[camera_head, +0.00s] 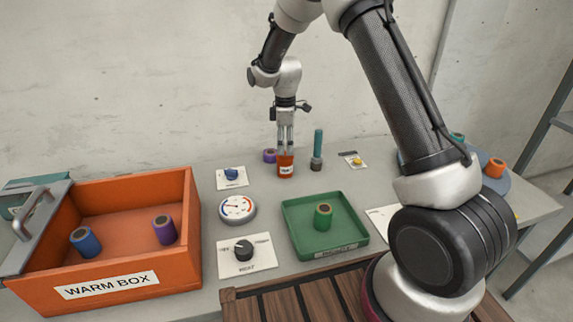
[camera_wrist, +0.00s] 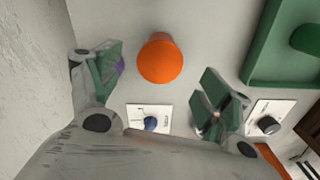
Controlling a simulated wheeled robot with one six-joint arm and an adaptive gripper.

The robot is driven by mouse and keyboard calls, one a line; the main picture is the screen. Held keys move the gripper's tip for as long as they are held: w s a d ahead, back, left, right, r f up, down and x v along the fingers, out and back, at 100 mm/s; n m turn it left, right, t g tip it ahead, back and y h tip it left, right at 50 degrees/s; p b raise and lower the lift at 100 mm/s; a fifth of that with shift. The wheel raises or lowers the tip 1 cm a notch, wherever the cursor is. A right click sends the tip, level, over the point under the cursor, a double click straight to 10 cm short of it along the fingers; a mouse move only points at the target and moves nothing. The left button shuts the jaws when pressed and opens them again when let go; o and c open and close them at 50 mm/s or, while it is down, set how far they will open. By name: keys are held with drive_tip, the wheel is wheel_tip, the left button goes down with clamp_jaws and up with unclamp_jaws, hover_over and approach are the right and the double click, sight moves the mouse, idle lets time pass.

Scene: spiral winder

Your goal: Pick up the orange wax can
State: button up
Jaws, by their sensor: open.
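The orange wax can (camera_head: 286,167) stands upright at the back of the table, with a white label on its front. In the wrist view the can (camera_wrist: 160,58) shows from above as a plain orange disc with its side behind it. My gripper (camera_head: 285,150) points down right above the can in the head view. In the wrist view my gripper (camera_wrist: 162,78) is open, with one finger on each side of the can and visible gaps between. I cannot tell how far down the fingertips reach beside it.
A purple spool (camera_head: 269,155) stands close left of the can, and a teal-handled tool (camera_head: 318,148) close right. A green tray (camera_head: 291,240) with a green spool (camera_head: 323,215) lies in front. The orange warm box (camera_head: 190,262) is at left, a dial (camera_head: 237,209) between.

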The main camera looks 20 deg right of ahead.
sight(285, 156)
wheel_tip(285, 156, down, 7)
drive_tip(key=shift+f, duration=0.15)
drive_tip(key=c, duration=1.2)
